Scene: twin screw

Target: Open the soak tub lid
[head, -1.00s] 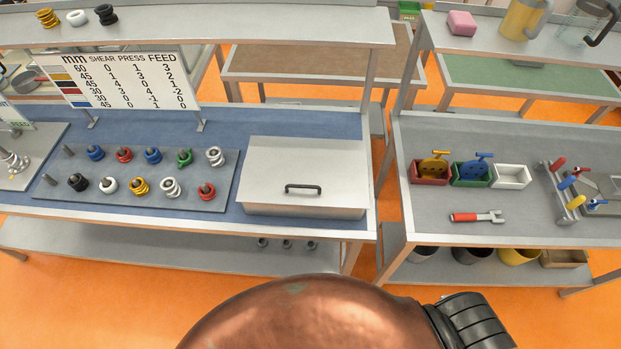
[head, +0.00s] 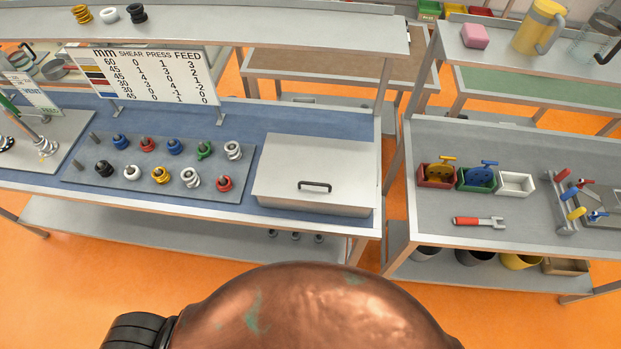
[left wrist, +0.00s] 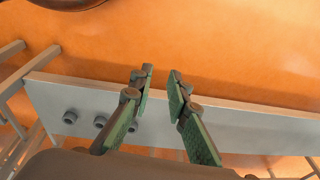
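The soak tub (head: 312,203) is a grey metal box at the right end of the blue bench top. Its flat lid (head: 320,160) is shut and has a dark bar handle (head: 315,185) near the front edge. Neither gripper shows in the head view. In the left wrist view my left gripper (left wrist: 160,75) is open, with a gap between its two green-padded fingers and nothing in it. It hangs over the orange floor and the grey lower shelf (left wrist: 230,130), apart from the tub. My right gripper is out of view.
Left of the tub, a grey peg board (head: 130,185) holds several coloured spools. A chart sign (head: 150,75) stands behind it. A second bench (head: 400,225) on the right, across a narrow floor gap, carries small bins and a red-handled wrench (head: 480,222). An upper shelf (head: 270,30) spans the back.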

